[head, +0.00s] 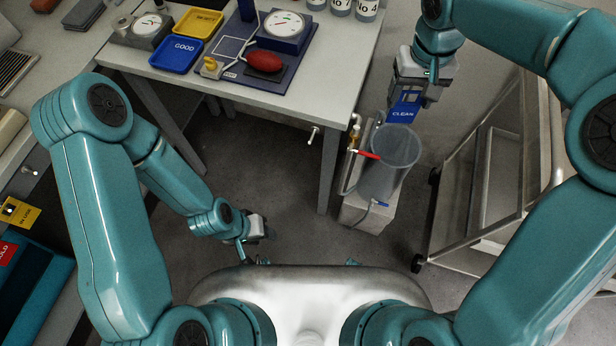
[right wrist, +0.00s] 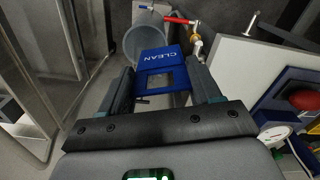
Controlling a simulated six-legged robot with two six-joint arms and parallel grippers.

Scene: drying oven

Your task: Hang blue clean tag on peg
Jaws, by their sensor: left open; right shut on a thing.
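The blue CLEAN tag (head: 404,112) hangs below my right gripper (head: 418,90), which is shut on it above the grey bin. In the right wrist view the tag (right wrist: 158,58) sits between the fingers of the right gripper (right wrist: 161,82), lettering visible, with a rectangular opening in its near part. A white peg (head: 314,132) sticks out at the near right side of the white table, left of the tag and apart from it. Another pale peg (head: 30,171) shows on the left bench. My left gripper (head: 258,234) is open and empty, low over the floor.
The grey bin (head: 392,150) stands beside a red-handled valve (head: 364,154). A metal cart (head: 480,190) is at the right. The white table (head: 330,70) carries trays and a red object (head: 264,61). A yellow tag (head: 20,212) is at the left bench. Floor between is clear.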

